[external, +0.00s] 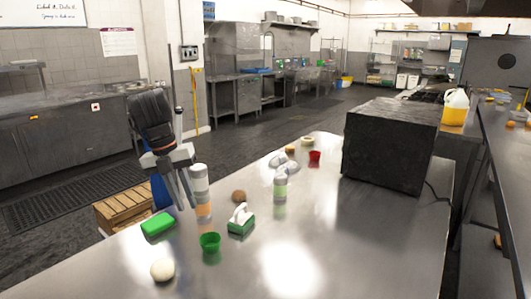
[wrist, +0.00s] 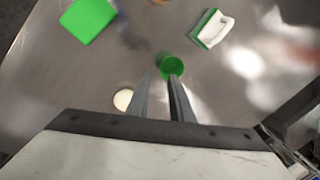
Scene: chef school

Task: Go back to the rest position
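My gripper (external: 187,207) hangs fingers down above the near left part of the steel table, with nothing between its fingers. In the wrist view the two fingers (wrist: 160,78) stand apart with bare table showing between them. A green cup (external: 209,242) stands on the table below and to the right of the gripper. In the wrist view the cup (wrist: 171,65) shows just beyond the fingertips, and I see no contact.
Near the gripper are a green block (external: 157,224), a pale round item (external: 162,269), a white-topped bottle (external: 199,180), a brown ball (external: 239,196) and a green-and-white brush (external: 241,220). A large black box (external: 388,146) stands at the back right. The table's front right is bare.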

